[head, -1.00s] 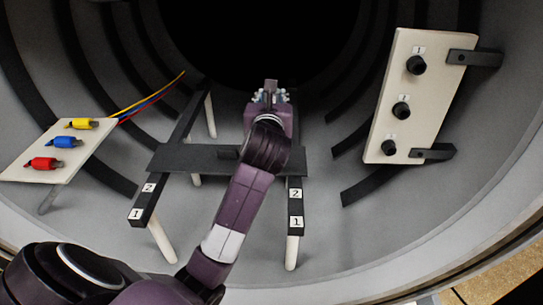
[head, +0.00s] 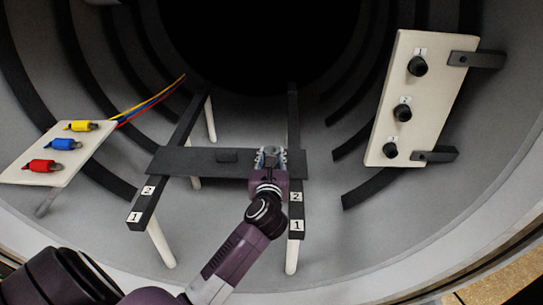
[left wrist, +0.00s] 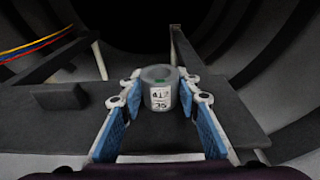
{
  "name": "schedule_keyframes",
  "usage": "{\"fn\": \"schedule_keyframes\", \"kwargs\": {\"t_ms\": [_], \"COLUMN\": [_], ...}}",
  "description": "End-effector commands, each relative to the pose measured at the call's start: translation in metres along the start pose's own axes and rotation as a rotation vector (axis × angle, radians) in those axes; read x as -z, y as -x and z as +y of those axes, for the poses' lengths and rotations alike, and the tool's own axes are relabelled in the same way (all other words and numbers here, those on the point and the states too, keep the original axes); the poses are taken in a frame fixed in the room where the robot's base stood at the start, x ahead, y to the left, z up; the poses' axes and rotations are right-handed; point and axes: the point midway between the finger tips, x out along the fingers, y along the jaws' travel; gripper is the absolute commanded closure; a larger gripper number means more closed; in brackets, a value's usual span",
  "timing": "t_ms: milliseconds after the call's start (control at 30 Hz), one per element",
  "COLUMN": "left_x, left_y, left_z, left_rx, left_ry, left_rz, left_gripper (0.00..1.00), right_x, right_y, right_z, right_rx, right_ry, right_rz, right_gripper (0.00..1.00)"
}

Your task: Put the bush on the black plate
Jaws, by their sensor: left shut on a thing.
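The bush (left wrist: 158,92) is a short grey hollow cylinder with a white number label and a small green mark, upright in the left wrist view. My left gripper (head: 270,152) is shut on it, with blue-padded fingers on both sides in the left wrist view (left wrist: 161,90). The black plate (head: 195,164) lies across two black rails. The gripper and bush are over the plate's right part, near the right rail. I cannot tell whether the bush touches the plate. My right gripper is not in view.
A small black block (head: 228,156) sits mid-plate, left of the gripper. The right rail (head: 293,120) and left rail (head: 185,122) stand on white legs. A white panel with black knobs (head: 420,105) is at right; a board with coloured connectors (head: 40,175) is at left.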

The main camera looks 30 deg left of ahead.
Motion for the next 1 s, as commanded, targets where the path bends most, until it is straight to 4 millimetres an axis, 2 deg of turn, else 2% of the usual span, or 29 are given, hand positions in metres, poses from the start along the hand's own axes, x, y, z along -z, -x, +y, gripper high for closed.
{"fn": "schedule_keyframes", "kwargs": {"t_ms": [333, 367, 500, 867, 1000], "left_x": [0.002, 0.004, 0.003, -0.001, 0.003], "left_y": [-0.001, -0.001, -0.001, 0.001, 0.020], "left_z": [0.000, 0.000, 0.000, 0.000, -0.001], "left_rx": [0.000, 0.000, 0.000, 0.001, 0.002], "left_ry": [0.001, 0.001, 0.000, 0.000, 0.002], "left_rz": [-0.002, 0.000, 0.000, -0.001, 0.002], "left_gripper": [1.00, 0.69, 0.53, 0.52, 0.52], "right_x": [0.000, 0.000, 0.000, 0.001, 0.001], "right_y": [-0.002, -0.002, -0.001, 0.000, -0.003], "right_z": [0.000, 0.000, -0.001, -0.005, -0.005], "right_rx": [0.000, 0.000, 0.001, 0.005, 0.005], "right_ry": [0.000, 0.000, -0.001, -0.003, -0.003], "right_rz": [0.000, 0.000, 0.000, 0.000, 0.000], "right_gripper": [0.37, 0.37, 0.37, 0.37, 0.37]}}
